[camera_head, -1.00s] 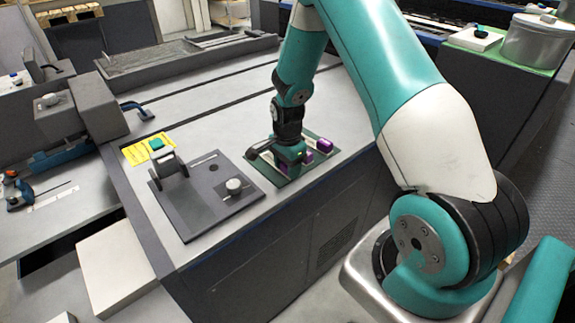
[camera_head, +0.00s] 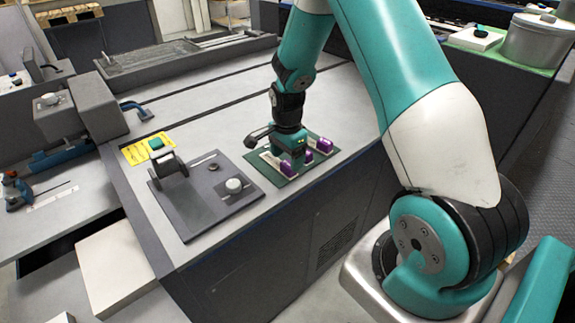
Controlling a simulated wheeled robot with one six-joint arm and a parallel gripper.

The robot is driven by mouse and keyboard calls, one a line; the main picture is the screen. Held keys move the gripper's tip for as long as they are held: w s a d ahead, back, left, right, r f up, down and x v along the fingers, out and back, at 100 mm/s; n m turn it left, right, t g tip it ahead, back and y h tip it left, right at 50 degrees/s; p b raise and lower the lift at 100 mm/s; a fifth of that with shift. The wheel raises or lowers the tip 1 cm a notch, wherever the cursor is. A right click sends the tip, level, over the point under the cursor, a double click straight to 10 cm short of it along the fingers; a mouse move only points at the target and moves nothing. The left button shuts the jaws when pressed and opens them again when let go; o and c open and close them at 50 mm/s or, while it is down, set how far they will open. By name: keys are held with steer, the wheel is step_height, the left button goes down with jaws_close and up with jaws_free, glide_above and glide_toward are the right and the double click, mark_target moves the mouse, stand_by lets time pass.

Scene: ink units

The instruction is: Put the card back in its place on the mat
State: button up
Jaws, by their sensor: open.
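The dark green mat (camera_head: 257,164) lies on the grey bench near its front edge. Several pale cream strips, which look like cards, lie on it, one at the left (camera_head: 269,158). A purple block (camera_head: 325,146) sits at the mat's right, and another purple block (camera_head: 287,170) shows at its front. A third small purple patch shows between them, partly covered. My gripper (camera_head: 294,164) is open and points down low over the middle of the mat. It hides part of the strips. I cannot tell which strip is the card or whether my fingers touch anything.
A dark grey plate (camera_head: 205,215) left of the mat bears a white knob (camera_head: 233,185) and a small upright bracket. A yellow sheet (camera_head: 134,152) with a teal block (camera_head: 156,144) lies behind it. The bench behind the mat is clear.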

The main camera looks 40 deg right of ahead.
step_height(320, 180, up, 9)
steer(key=s+a+r+n+y, duration=0.1)
steer(key=s+a+r+n, duration=0.25)
steer(key=a, duration=0.25)
steer(key=s+a+r+n, duration=0.2)
steer(key=a+r+n, duration=0.2)
steer(key=a+n, duration=0.15)
steer(key=s+a+r+n+y, duration=0.1)
steer(key=s+a+r+n, duration=0.2)
steer(key=s+a+n, duration=0.3)
steer(key=s+a+r+n+y, duration=0.2)
steer(key=s+a+n, duration=0.4)
steer(key=s+n, duration=0.3)
steer(key=s+r, duration=0.1)
steer(key=s, duration=0.2)
steer(key=shift+a+r+n, duration=0.15)
steer(key=shift+a+n, duration=0.1)
steer(key=shift+n, duration=0.15)
